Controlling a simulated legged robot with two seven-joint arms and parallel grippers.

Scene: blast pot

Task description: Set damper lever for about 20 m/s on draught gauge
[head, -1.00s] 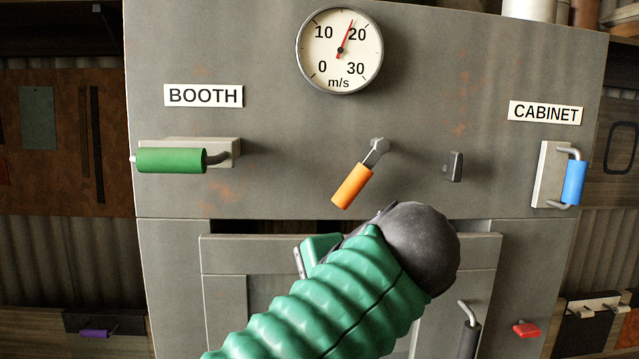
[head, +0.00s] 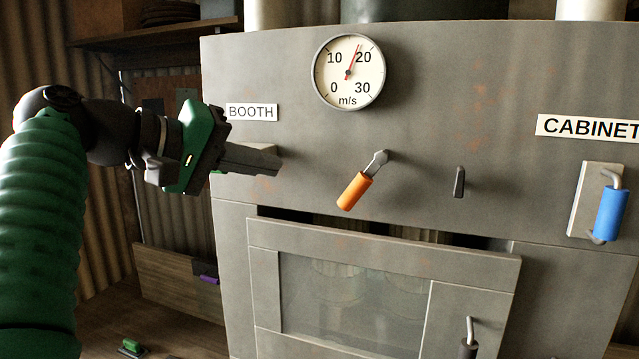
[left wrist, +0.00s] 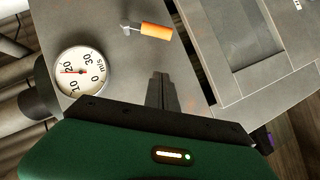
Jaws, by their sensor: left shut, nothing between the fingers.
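The draught gauge (head: 348,73) is a round white dial at the top of the grey panel. Its red needle points up and right, between 10 and 20, close to the 20. The damper lever (head: 359,183) has an orange grip that hangs down and left from its metal pivot. Both gauge (left wrist: 82,72) and orange lever (left wrist: 155,31) also show in the left wrist view. My left gripper (head: 278,162) is shut and empty, in front of the panel under the BOOTH label, left of the lever and apart from it. My right gripper is out of view.
A blue handle (head: 610,213) sits under the CABINET label (head: 590,127) at right. A small dark knob (head: 459,182) is right of the lever. A window door (head: 350,300) with a dark handle (head: 469,345) is below. The BOOTH handle's grip is hidden behind my gripper.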

